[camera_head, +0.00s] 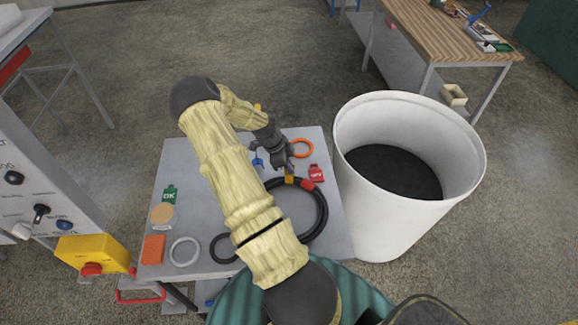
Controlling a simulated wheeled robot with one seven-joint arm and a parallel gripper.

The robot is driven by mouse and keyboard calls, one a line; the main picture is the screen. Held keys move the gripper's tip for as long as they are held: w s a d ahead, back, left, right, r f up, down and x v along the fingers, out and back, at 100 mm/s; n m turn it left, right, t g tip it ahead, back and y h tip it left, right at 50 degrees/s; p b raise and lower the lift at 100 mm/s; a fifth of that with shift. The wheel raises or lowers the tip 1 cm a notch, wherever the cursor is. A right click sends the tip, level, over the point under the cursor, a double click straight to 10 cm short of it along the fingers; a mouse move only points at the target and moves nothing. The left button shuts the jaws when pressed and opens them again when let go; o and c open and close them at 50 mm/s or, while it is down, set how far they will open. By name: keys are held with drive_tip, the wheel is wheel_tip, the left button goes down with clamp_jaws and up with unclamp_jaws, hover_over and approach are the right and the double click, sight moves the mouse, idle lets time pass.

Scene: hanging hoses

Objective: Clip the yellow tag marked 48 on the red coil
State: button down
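My gripper (290,166) hangs over the far part of the grey table, just above a black hose coil (323,215). Its fingers are dark and small, so I cannot tell whether they are open or shut. A yellow piece (289,180) shows on the coil's far side, right below the fingers; no number is readable on it. A red band (307,184) wraps the black coil just right of it. A red tag (317,173) with white marks lies beyond the coil. No wholly red coil shows. My arm hides the middle of the table and part of the coil.
The table (215,225) also bears an orange ring (302,148), a blue tag (257,161), a green OK tag (169,194), a grey ring (185,251) and an orange block (153,249). A large white bin (376,222) stands close on the right; a control panel is at left.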

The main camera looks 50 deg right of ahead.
drive_tip(key=shift+f+b, duration=0.7)
drive_tip(key=shift+f, duration=0.3)
idle(0.8)
drive_tip(key=c, duration=1.6)
unclamp_jaws()
drive_tip(key=shift+r, duration=0.1)
drive_tip(key=b+v, duration=0.3)
drive_tip(key=v, duration=1.4)
drive_tip(key=shift+a+r, duration=0.1)
